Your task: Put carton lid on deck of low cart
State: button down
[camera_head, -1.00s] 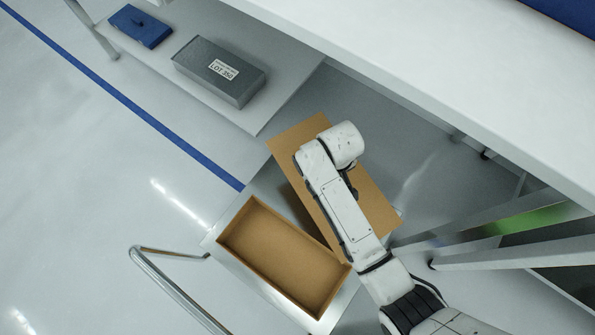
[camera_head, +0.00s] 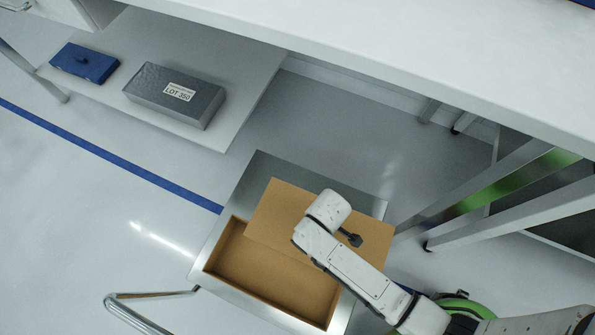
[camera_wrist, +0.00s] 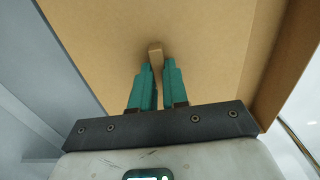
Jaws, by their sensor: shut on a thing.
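The carton lid (camera_head: 275,208) is a flat tan panel, seen in the head view over the low cart's far part. It covers part of the open carton from this angle. In the wrist view the lid (camera_wrist: 160,22) fills the upper middle. My gripper (camera_wrist: 154,68) has teal fingers shut on a small tan tab on the lid. The low cart's metal deck (camera_head: 262,168) shows bare beyond the lid and along the carton's sides. I cannot tell the gap between lid and deck. My arm hides the lid's right part.
The open tan carton (camera_head: 265,280) sits on the deck's near part, seemingly empty. The cart's handle (camera_head: 125,310) is at lower left. A grey LOT 350 box (camera_head: 165,88) and a blue case (camera_head: 85,62) lie on a low shelf (camera_head: 235,85). A white bench (camera_head: 420,60) overhangs behind.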

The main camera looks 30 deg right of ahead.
aim_at(308, 195)
jog(key=w+f+b, duration=0.1)
jog(key=w, duration=0.1)
jog(key=w+d+f+b, duration=0.1)
jog(key=w, duration=0.1)
jog(key=w+f+b, duration=0.1)
jog(key=w, duration=0.1)
jog(key=shift+w+d+f, duration=0.1)
jog(key=shift+d+f, duration=0.1)
jog(key=shift+d, duration=0.15)
jog(key=w+f+b, duration=0.1)
jog(key=w+f, duration=0.1)
jog(key=w+d+f+b, duration=0.1)
jog(key=w+f+b, duration=0.1)
jog(key=shift+w+f, duration=0.1)
jog(key=shift+f, duration=0.25)
jog(key=shift+w+d+f+b, duration=0.1)
jog(key=shift+w+f+b, duration=0.1)
jog(key=shift+f+b, duration=0.65)
jog(key=shift+w+d+f+b, duration=0.15)
jog(key=shift+f+b, duration=0.35)
jog(key=shift+f, duration=0.6)
jog(key=shift+a+f, duration=0.1)
